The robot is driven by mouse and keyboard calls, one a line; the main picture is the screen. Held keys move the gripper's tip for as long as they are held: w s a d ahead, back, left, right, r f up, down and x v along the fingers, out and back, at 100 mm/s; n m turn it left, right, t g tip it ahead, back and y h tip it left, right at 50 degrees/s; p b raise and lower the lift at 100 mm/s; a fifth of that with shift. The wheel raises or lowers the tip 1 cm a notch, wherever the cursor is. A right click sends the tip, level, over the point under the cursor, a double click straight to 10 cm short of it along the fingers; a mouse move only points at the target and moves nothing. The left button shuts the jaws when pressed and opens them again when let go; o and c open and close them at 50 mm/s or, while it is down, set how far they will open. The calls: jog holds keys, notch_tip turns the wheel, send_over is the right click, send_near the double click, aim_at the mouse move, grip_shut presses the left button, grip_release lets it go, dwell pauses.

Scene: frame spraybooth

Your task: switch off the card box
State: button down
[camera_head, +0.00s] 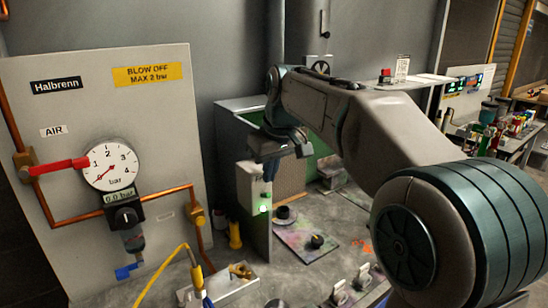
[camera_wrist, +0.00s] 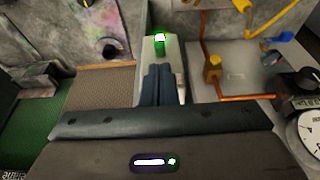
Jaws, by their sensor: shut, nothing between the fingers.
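The card box appears to be the pale upright box (camera_head: 249,188) on the end of a grey panel, right of the gauge board. A green light (camera_head: 264,209) glows low on it. In the wrist view the pale box (camera_wrist: 148,52) lies just beyond my fingertips, with its green light lit. My gripper (camera_head: 272,168) is shut and empty, pointing down at the upper part of the box. In the wrist view its two fingers (camera_wrist: 160,72) are together over the box face. I cannot tell whether they touch it. The fingers hide part of the box's front and any switch there.
Left stands the gauge board (camera_head: 110,215) with a dial, copper pipes and a red lever (camera_head: 58,167). A yellow hose (camera_head: 165,270) and a pale tray (camera_head: 225,288) are below. Right of the box, the bench holds a paint-stained plate (camera_head: 305,238) with dark knobs.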

aim_at(266, 193)
jog(key=shift+x, duration=1.5)
jog(key=shift+d+f+t+b, duration=0.15)
jog(key=shift+t+b, duration=0.15)
jog(key=shift+b, duration=0.35)
jog(key=shift+s, duration=0.15)
